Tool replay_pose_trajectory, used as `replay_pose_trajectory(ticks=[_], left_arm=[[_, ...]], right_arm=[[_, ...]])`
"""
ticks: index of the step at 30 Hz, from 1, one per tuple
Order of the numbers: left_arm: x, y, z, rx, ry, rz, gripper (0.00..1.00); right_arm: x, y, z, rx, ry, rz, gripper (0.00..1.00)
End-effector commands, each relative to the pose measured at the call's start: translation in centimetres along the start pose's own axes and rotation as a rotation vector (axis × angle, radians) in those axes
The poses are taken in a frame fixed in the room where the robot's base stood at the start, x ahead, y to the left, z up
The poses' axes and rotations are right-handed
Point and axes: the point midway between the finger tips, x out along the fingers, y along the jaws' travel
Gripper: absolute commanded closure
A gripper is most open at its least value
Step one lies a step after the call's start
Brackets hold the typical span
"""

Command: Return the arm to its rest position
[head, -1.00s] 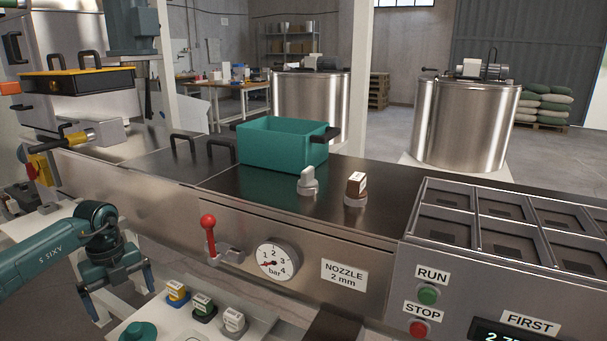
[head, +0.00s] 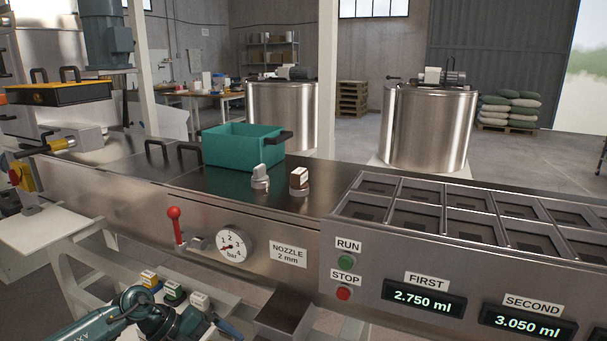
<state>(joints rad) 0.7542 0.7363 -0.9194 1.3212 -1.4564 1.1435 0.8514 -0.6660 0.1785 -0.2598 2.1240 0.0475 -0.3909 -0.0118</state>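My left arm comes in at the bottom left. Its gripper (head: 192,326) is at the bottom edge, just in front of the small labelled blocks, and is partly cut off. I cannot make out its fingertips or whether it holds anything. My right gripper is not in view.
Displays read 2.750 ml and 3.050 ml.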

Motion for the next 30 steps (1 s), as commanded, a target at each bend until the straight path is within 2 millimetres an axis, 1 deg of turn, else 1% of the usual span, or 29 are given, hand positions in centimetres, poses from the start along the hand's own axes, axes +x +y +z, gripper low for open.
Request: replay_pose_trajectory(ticks=[1,2,3,5,6,8,9,11,12,14,15,17,18,20,21,24,25,27,30], left_arm=[[2.6,-1.4,-3.2,0.0,0.076,-0.117,0.0],[3.7,-2.5,-4.9,-0.007,0.114,-0.2,0.0],[4.9,-4.0,-7.2,-0.028,0.159,-0.321,0.0],[5.9,-6.0,-10.1,-0.085,0.207,-0.496,0.0],[6.1,-7.1,-11.6,-0.14,0.225,-0.61,0.0],[6.0,-8.2,-13.3,-0.244,0.235,-0.765,0.0],[5.7,-8.6,-14.0,-0.33,0.229,-0.859,0.0],[5.1,-8.7,-14.5,-0.473,0.203,-0.982,0.0],[4.7,-8.2,-14.5,-0.578,0.174,-1.05,0.0],[4.2,-6.8,-14.3,-0.75,0.121,-1.127,0.0],[4.0,-5.4,-14.2,-0.871,0.077,-1.161,0.0],[3.9,-2.9,-14.1,-1.054,0.009,-1.187,0.0],[4.0,-0.9,-14.1,-1.174,-0.037,-1.186,0.0],[4.2,2.1,-14.6,-1.339,-0.102,-1.166,0.0],[4.4,4.0,-15.0,-1.436,-0.139,-1.142,0.0],[4.8,8.0,-16.5,-1.626,-0.207,-1.07,0.0],[4.9,8.8,-17.0,-1.666,-0.221,-1.05,0.0],[5.1,10.3,-17.8,-1.736,-0.244,-1.011,0.0],[5.3,11.4,-18.4,-1.783,-0.257,-0.981,0.0]], right_arm=[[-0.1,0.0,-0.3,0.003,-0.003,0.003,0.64],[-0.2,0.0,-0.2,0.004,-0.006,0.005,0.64],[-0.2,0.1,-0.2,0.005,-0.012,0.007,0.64],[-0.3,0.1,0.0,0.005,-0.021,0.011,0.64],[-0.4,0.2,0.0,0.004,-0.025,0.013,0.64],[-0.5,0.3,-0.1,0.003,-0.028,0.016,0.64],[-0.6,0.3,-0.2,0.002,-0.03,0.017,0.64],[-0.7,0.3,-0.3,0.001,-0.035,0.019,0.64],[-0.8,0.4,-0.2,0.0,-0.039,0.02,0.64],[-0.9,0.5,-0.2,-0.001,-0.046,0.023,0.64],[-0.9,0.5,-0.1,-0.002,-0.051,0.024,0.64],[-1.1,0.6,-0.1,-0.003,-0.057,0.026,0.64],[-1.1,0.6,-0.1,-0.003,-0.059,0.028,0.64],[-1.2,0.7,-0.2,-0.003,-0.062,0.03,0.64],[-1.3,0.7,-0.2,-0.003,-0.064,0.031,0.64],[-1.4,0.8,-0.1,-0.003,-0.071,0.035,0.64],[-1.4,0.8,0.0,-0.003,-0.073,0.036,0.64],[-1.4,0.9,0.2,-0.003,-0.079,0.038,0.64],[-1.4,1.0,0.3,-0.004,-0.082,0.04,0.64]])
